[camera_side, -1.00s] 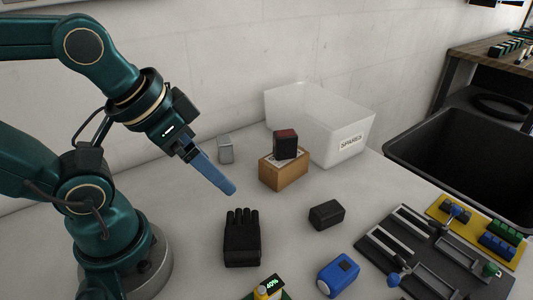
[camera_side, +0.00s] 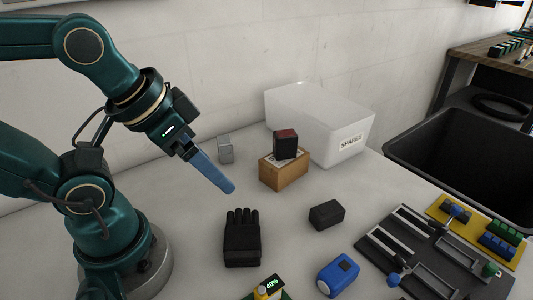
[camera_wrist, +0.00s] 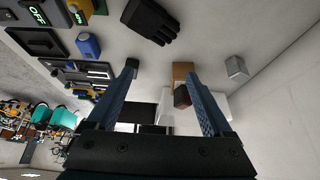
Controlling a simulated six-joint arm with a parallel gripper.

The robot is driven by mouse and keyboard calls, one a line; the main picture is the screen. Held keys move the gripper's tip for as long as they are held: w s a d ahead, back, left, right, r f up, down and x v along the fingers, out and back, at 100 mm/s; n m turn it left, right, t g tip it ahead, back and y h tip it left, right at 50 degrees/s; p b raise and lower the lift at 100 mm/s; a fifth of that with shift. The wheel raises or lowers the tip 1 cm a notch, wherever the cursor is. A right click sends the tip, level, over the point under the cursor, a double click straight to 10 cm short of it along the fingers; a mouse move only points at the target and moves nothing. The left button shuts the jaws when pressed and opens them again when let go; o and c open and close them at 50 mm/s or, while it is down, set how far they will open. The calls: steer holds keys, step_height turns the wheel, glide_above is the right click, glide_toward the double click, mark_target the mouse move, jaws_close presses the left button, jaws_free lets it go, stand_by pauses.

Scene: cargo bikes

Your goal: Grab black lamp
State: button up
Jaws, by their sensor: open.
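A plain black block (camera_side: 326,214), possibly the black lamp, lies on the table right of the black glove. A second dark block with a red top face (camera_side: 285,144) sits on a small cardboard box (camera_side: 284,172); it also shows in the wrist view (camera_wrist: 182,97). I cannot tell for sure which is the lamp. My gripper (camera_side: 230,189) is open and empty, above the table, left of both blocks. In the wrist view its fingers (camera_wrist: 162,72) are spread apart.
A black glove (camera_side: 241,238) lies below my gripper. A blue lamp (camera_side: 338,275) stands near the front. A grey block (camera_side: 225,148) and a white SPARES bin (camera_side: 350,144) are at the back. A dark tray with slots (camera_side: 430,262) is at right, beside a large black bin (camera_side: 462,170).

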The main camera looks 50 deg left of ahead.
steer(key=w+a+r+m+t+y, duration=0.1)
steer(key=w+a+r+m+y, duration=0.35)
steer(key=m, duration=0.25)
steer(key=m+t+h, duration=0.7)
steer(key=m, duration=2.5)
glide_above(339, 208)
steer(key=s+a, duration=0.1)
steer(key=s, duration=0.3)
steer(key=shift+n, duration=0.4)
steer(key=f, duration=1.9)
steer(key=shift+w+a, duration=0.15)
steer(key=shift+a, duration=0.1)
steer(key=shift+x, duration=2.55)
